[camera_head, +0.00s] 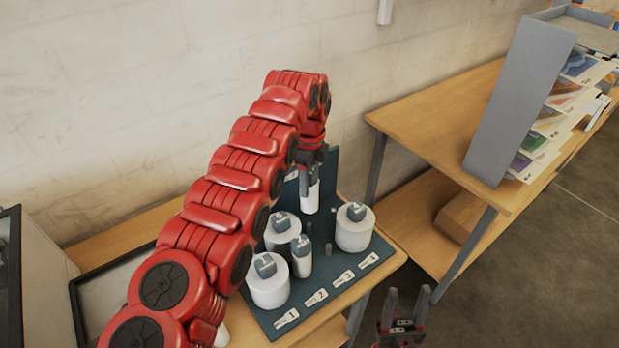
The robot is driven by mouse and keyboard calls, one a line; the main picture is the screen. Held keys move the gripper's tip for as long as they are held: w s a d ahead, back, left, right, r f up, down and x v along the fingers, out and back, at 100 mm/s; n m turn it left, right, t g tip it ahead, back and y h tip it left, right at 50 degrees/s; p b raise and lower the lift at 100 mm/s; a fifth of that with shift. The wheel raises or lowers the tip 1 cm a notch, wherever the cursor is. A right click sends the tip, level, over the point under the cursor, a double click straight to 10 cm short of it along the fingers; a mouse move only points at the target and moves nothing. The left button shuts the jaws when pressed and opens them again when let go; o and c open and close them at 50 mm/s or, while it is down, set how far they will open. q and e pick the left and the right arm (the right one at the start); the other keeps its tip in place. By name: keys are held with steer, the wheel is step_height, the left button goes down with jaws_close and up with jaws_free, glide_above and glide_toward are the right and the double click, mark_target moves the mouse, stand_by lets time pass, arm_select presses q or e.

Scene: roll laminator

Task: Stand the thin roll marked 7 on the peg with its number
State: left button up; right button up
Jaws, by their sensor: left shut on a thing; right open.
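My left gripper (311,172) is shut on a thin white roll (310,198) and holds it upright over the back part of a dark peg board (371,273). No number can be read on the held roll, and I cannot tell whether its lower end touches a peg. A short bare peg (328,249) stands in the middle of the board. Number labels run along the board's front edge; the back labels are partly hidden behind my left arm. My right gripper (404,310) is open and empty, low in front of the board.
Wide white rolls with grey tops stand at the board's front left (268,291), back left (281,238) and right (354,232). Another thin roll (302,262) stands among them. A wooden table (440,125) with a grey sheet rack (521,100) is at the right.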

arm_select(q)
step_height(320, 180, down, 3)
steer(key=shift+f+b, duration=0.15)
steer(key=shift+b, duration=0.6)
steer(key=shift+f+b, duration=0.8)
steer(key=shift+f, duration=1.7)
steer(key=shift+b, duration=0.35)
steer(key=shift+f, duration=0.2)
steer(key=shift+f+b, duration=1.1)
steer(key=shift+f, duration=0.3)
steer(key=o, duration=1.5)
steer(key=shift+r, duration=0.1)
